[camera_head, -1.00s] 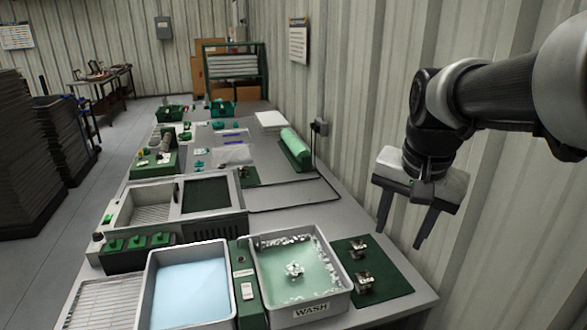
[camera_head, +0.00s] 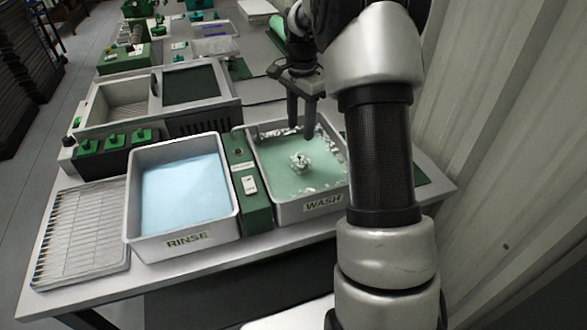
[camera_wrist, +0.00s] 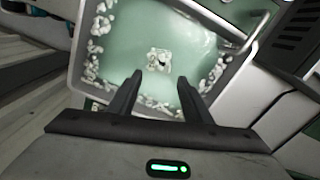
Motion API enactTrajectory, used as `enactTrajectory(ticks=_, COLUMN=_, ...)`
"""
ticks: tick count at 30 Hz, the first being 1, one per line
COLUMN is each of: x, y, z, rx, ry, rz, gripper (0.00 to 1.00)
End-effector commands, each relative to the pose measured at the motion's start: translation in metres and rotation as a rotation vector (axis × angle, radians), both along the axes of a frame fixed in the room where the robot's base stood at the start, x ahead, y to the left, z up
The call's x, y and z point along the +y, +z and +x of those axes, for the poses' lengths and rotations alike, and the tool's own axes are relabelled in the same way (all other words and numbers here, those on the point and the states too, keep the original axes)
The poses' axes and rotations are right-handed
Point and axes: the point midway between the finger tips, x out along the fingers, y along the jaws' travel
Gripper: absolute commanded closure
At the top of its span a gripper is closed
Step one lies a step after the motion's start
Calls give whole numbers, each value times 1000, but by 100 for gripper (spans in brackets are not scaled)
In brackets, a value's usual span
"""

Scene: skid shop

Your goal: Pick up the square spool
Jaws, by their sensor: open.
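A small metallic, squarish piece with white foam on it, apparently the square spool (camera_head: 300,162), sits in the pale green liquid of the WASH tub (camera_head: 310,210). The spool also shows in the wrist view (camera_wrist: 159,60), with a dark centre, beyond my fingertips. My gripper (camera_head: 301,130) is open and empty, fingers pointing down over the back part of the tub. In the wrist view my gripper (camera_wrist: 160,78) has its two fingers apart, with the spool lined up roughly between them and apart from them. The spool's lower part is hidden by foam and liquid.
A RINSE tub (camera_head: 185,247) with light blue liquid stands left of the wash tub, with a green control box (camera_head: 250,192) between them. A wire rack (camera_head: 85,235) lies at far left. The tub's raised walls surround the spool. The corrugated wall (camera_head: 500,130) is close on the right.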

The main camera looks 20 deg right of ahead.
Motion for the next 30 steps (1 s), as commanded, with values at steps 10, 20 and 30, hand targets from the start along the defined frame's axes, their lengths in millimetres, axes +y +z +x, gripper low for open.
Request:
enactTrajectory(ticks=10, x=0, y=-76, z=-1, rx=2, ry=1, rz=1, gripper=55)
enactTrajectory(ticks=20, x=1, y=-98, z=-1, rx=1, ry=2, rz=1, gripper=55)
enactTrajectory(ticks=30, x=0, y=-142, z=-2, rx=1, ry=2, rz=1, gripper=55)
